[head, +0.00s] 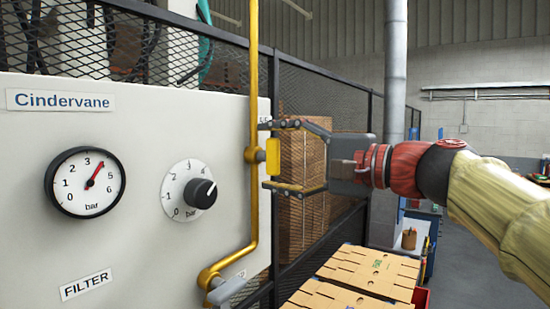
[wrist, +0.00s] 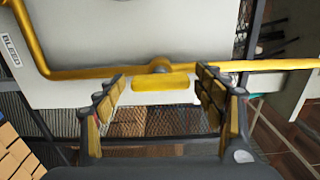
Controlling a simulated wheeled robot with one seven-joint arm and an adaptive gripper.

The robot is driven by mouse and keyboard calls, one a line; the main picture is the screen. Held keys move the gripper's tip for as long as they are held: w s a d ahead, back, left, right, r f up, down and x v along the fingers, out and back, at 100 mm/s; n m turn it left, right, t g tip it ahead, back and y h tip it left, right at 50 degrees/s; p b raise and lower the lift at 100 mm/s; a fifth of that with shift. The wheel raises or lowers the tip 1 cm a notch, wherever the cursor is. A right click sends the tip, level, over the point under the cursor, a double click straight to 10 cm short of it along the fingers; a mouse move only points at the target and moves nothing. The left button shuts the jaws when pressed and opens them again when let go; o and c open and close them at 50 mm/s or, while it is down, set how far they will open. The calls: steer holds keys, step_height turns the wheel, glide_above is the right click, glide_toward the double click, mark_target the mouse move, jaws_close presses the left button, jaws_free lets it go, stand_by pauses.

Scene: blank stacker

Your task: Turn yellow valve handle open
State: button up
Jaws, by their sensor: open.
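The yellow valve handle (head: 273,157) is a short bar standing upright beside the yellow pipe (head: 253,80), on a round valve body at the panel's right edge. In the wrist view the handle (wrist: 160,84) lies across the picture, in front of the pipe. My gripper (head: 269,156) is open, with one finger above the handle and one below it in the head view. In the wrist view the fingertips (wrist: 161,79) are spread to either side of the handle, with a gap at each side. Whether the tips reach past it is hard to tell.
The white panel (head: 130,235) carries a pressure gauge (head: 85,182) and a black knob (head: 201,193). A grey-handled valve (head: 226,291) sits lower on the pipe. A mesh fence (head: 345,105) and stacked cartons (head: 305,200) stand behind my gripper. Flat cardboard (head: 365,270) lies below.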

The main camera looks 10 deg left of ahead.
steer(key=v, duration=1.2)
steer(key=w+d+f+h, duration=0.2)
steer(key=d+f+h, duration=0.1)
steer(key=f, duration=0.8)
steer(key=w+d+f+h, duration=0.1)
steer(key=d+f+h, duration=0.25)
steer(key=f, duration=0.65)
steer(key=s+d+f+n+h+b, duration=0.1)
steer(key=s+d+f+h+b, duration=0.2)
steer(key=f, duration=0.9)
steer(key=s+d+f+n+h+b, duration=0.2)
steer(key=s+d+f, duration=0.4)
steer(key=s+f, duration=0.4)
steer(key=s+d+f+n+g+h+b, duration=0.1)
steer(key=s+d+f+h+b, duration=0.3)
steer(key=f, duration=0.9)
steer(key=s+h, duration=0.1)
steer(key=s, duration=0.2)
steer(key=shift+d+f+n, duration=0.25)
steer(key=shift+f+n, duration=0.05)
steer(key=shift+f, duration=0.1)
